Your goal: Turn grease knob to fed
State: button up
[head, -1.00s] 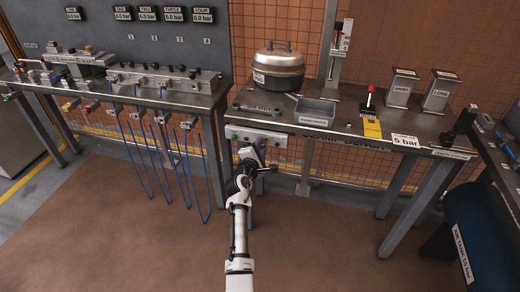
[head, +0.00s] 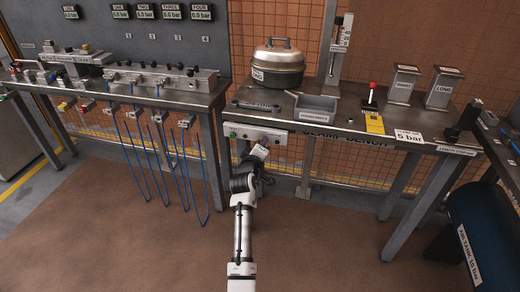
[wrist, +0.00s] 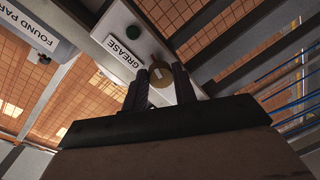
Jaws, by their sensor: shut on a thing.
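In the head view my gripper (head: 262,148) is at the pale control panel (head: 280,138) under the front edge of the bench, and the knob is hard to make out there. I cannot read a "fed" mark in either view.
The bench (head: 350,122) above carries a grey parts tray (head: 316,108), a lidded pot (head: 278,68) and a red-knobbed lever (head: 371,94). Blue hoses (head: 160,160) hang from the left bench. The floor in front is clear.

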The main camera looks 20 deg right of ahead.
jog(key=shift+a+f+m+t+y+b, duration=0.1)
jog(key=shift+m+t+b, duration=0.15)
jog(key=shift+m+b, duration=1.75)
jog(key=shift+d+f+m+t+y+b, duration=0.1)
jog(key=shift+m+t+b, duration=0.2)
jog(key=shift+m+b, duration=1.7)
jog(key=shift+a+f+m+t+y+b, duration=0.2)
jog(key=shift+m+b, duration=0.9)
jog(key=shift+m, duration=1.8)
jog(key=shift+d+r, duration=0.1)
jog(key=shift+r, duration=0.05)
jog(key=o, duration=1)
jog(key=shift+c, duration=0.2)
jog(key=b+v, duration=0.1)
jog(key=v, duration=1.2)
jog(key=shift+s+a, duration=0.3)
